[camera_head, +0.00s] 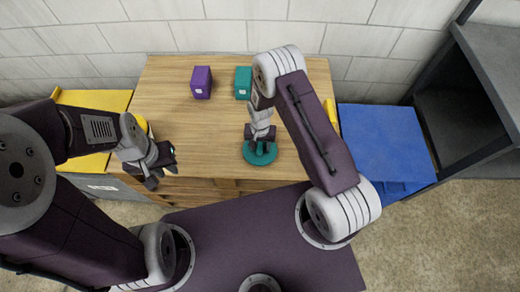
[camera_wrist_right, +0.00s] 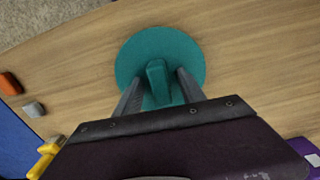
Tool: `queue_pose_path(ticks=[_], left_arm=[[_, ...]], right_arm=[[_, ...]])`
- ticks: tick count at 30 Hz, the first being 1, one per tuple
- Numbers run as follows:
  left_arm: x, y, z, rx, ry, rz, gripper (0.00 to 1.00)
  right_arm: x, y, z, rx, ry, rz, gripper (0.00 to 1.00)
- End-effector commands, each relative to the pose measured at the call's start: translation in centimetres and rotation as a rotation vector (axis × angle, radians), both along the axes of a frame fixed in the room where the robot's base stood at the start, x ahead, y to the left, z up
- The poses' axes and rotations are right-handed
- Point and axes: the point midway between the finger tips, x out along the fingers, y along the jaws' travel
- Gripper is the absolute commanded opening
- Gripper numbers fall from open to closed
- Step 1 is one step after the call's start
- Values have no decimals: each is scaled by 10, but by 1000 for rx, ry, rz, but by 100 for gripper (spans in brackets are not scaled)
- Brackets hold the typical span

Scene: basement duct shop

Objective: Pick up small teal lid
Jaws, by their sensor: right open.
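The small teal lid (camera_head: 260,154) lies flat on the wooden table near its front edge. In the right wrist view the lid (camera_wrist_right: 185,50) is a round disc with a raised upright handle (camera_wrist_right: 157,80). My right gripper (camera_head: 262,140) is directly above the lid. In the wrist view its two fingers (camera_wrist_right: 158,88) are open, one on each side of the handle, with small gaps visible. My left gripper (camera_head: 158,172) hangs over the table's front left, away from the lid; whether its jaws are parted is unclear.
A purple box (camera_head: 201,82) and a teal box (camera_head: 243,82) stand at the back of the table (camera_head: 180,120). A yellow bin (camera_head: 95,100) is left, a blue bin (camera_head: 385,145) right, beside a dark shelf (camera_head: 480,80). Small orange (camera_wrist_right: 10,84) and grey (camera_wrist_right: 34,109) pieces lie on the table.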

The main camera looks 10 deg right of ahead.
Motion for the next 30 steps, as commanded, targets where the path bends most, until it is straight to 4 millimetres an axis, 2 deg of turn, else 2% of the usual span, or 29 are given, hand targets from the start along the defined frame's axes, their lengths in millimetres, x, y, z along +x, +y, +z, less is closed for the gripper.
queue_pose_path(ticks=[1, 6, 17, 20, 25, 30], left_arm=[[0, 0, 0, 0, 0, 0, 24], [0, 0, 0, 0, 0, 0, 24], [0, 0, 0, 0, 0, 0, 24], [0, 0, 1, 0, 0, 0, 24], [0, 0, 3, 0, 0, 0, 24], [0, 0, 6, 0, 0, 0, 24]], right_arm=[[0, 0, 0, 0, 0, 0, 47], [0, 0, 0, 0, 0, 0, 0], [0, 0, 4, 0, -1, 0, 0], [1, 0, 14, 0, -3, 0, 0], [1, 0, 46, 1, -4, 0, 0], [-42, -4, 68, -1, 1, 2, 0]])
